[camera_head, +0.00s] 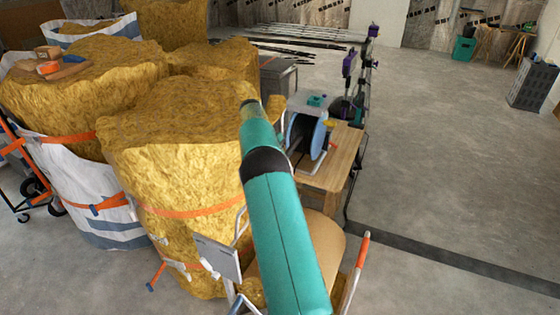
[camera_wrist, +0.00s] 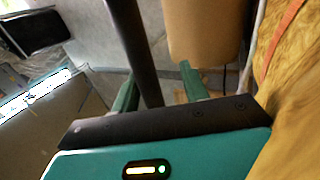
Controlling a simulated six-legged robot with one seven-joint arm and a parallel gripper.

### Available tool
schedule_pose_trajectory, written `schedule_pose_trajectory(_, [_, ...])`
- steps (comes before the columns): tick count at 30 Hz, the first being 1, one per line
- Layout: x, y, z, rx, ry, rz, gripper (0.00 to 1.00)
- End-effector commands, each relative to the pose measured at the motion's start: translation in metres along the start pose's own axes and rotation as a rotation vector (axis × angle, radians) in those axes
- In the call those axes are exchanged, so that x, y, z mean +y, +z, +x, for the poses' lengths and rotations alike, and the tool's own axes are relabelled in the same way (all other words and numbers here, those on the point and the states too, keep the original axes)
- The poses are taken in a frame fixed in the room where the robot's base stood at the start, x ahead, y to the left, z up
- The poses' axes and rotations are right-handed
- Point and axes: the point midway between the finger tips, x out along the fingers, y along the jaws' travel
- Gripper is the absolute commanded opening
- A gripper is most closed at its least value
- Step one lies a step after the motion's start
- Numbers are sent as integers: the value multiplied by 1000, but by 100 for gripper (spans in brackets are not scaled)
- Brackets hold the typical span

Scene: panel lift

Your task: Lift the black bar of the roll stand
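The black bar (camera_wrist: 128,40) runs from the top of the wrist view down between the two green fingers of my gripper (camera_wrist: 157,72). The fingers stand apart, one on each side of the bar. A gap shows between the bar and the right finger; the left finger is closer to it, and I cannot tell if they touch. A tan rounded thing (camera_wrist: 205,32), perhaps the roll, is just right of the bar. In the head view my teal arm covers the middle, and I cannot make out the bar or my gripper there.
Big yellow bales (camera_head: 180,165) with orange straps crowd the left. A wooden table (camera_head: 335,165) carries a blue-rimmed spool (camera_head: 306,136). A tan seat-like surface (camera_head: 318,240) with metal tubes lies beside my arm. Open concrete floor (camera_head: 440,150) is on the right.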

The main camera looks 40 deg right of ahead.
Motion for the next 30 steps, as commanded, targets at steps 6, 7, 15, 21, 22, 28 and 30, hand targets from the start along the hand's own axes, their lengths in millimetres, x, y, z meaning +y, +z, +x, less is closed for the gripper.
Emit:
schedule_pose_trajectory(6, [2, -2, -3, 4, -1, 5, 43])
schedule_pose_trajectory(7, [2, -2, -3, 5, 0, 6, 43])
schedule_pose_trajectory(15, [3, -3, -4, 7, 0, 8, 43])
schedule_pose_trajectory(21, [7, -4, -11, 8, 0, 10, 43])
schedule_pose_trajectory(22, [8, -4, -14, 9, -1, 10, 43])
schedule_pose_trajectory(28, [22, 1, -36, 8, -1, 8, 43])
schedule_pose_trajectory(30, [28, 6, -40, 7, 0, 8, 43])
